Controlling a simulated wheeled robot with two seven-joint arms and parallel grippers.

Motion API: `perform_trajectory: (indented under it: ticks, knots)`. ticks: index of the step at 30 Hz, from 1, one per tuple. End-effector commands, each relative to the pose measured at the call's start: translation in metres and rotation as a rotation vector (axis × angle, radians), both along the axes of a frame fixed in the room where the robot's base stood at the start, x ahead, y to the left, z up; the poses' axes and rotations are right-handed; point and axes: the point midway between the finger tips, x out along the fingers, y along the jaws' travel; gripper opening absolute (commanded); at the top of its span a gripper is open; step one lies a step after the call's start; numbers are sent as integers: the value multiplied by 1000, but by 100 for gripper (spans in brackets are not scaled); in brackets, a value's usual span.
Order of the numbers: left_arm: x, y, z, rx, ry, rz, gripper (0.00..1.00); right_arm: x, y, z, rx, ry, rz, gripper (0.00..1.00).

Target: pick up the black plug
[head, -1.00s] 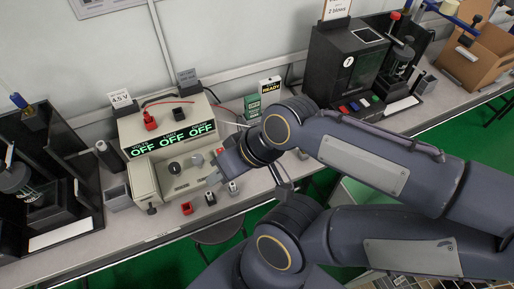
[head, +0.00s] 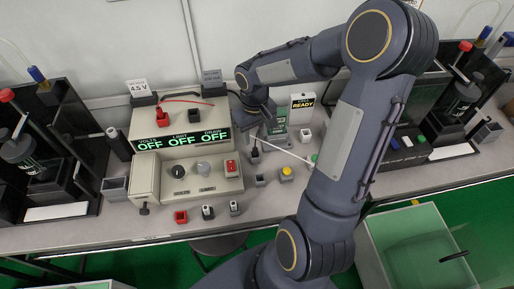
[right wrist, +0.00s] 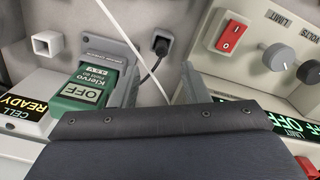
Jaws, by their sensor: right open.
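The black plug (right wrist: 161,46) sits in a small grey square holder in the right wrist view, with a dark cable running from it. In the head view the plug (head: 254,155) is a small dark shape on the bench, right of the power supply. My right gripper (right wrist: 160,85) is open and empty. In the wrist view its two fingers stand on either side of the plug's cable, with the plug a little beyond the fingertips. In the head view the gripper (head: 257,128) is above and behind the plug, partly hidden by my own wrist. My left gripper is not in view.
The power supply (head: 146,185) with red switch (head: 231,168) stands close left. A green tester (right wrist: 100,85) is beside one finger, near a READY sign (head: 302,101). A white lead crosses close by.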

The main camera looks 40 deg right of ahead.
Motion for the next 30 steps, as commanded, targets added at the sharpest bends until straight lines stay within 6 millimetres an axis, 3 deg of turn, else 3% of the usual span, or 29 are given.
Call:
perform_trajectory:
  ticks: [15,23,30]
  knots:
    - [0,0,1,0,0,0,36,-2,2,-66,3,2,0,41]
    - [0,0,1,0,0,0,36,-2,2,-70,2,0,1,41]
    - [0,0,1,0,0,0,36,-2,2,-70,2,0,1,14]
